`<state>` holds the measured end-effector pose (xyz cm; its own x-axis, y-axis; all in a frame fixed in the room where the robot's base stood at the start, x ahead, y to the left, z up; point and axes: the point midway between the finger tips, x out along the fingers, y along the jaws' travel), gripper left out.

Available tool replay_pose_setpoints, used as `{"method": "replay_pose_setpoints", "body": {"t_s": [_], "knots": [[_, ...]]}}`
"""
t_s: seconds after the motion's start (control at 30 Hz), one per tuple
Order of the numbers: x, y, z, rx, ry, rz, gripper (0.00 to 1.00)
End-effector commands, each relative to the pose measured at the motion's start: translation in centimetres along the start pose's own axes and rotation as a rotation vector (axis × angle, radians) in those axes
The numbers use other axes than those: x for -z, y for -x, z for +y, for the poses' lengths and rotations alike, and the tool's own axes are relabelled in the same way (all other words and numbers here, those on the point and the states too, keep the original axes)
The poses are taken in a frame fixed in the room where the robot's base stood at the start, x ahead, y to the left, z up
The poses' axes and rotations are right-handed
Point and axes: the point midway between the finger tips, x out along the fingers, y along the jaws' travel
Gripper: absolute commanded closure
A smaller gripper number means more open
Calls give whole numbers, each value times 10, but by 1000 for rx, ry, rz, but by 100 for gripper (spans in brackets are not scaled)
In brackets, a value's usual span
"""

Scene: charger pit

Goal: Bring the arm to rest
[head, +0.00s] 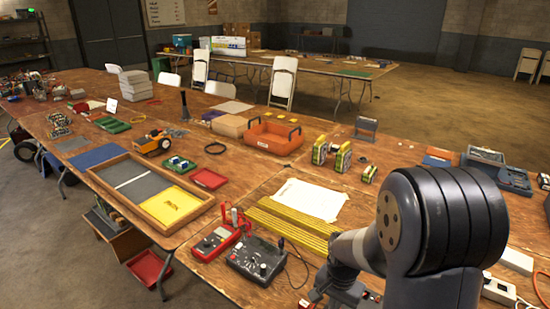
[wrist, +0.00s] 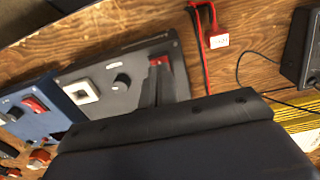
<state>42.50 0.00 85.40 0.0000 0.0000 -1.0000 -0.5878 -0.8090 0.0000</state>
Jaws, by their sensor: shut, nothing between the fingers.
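My arm stands large at the lower right of the head view, its thick dark joint in front of the table. Its paler forearm reaches left and down to the bottom edge, where the fingertips cannot be made out. In the wrist view the dark body of my gripper fills the lower middle. Its narrow fingers (wrist: 156,80) are together and empty, over or close above a grey charger box (wrist: 112,72) with a knob and a white socket. I cannot tell whether they touch it.
A blue box (wrist: 32,110) lies beside the grey one. A red connector (wrist: 208,28) with leads lies nearby. A black meter (head: 258,259), a red meter (head: 215,241), yellow strips (head: 290,228) and white paper (head: 312,199) lie left of my arm. Cables trail on the wooden table.

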Motion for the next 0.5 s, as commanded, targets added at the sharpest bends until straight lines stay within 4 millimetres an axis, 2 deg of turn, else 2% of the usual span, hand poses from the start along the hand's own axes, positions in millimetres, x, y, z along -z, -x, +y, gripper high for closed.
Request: {"method": "replay_pose_setpoints", "body": {"t_s": [0.03, 0.13, 0.5], "knots": [[0, -10, 0, 0, 0, -1, 100], [0, -15, 0, 0, 0, 0, 100], [0, -12, 0, 0, 0, 0, 100]]}}
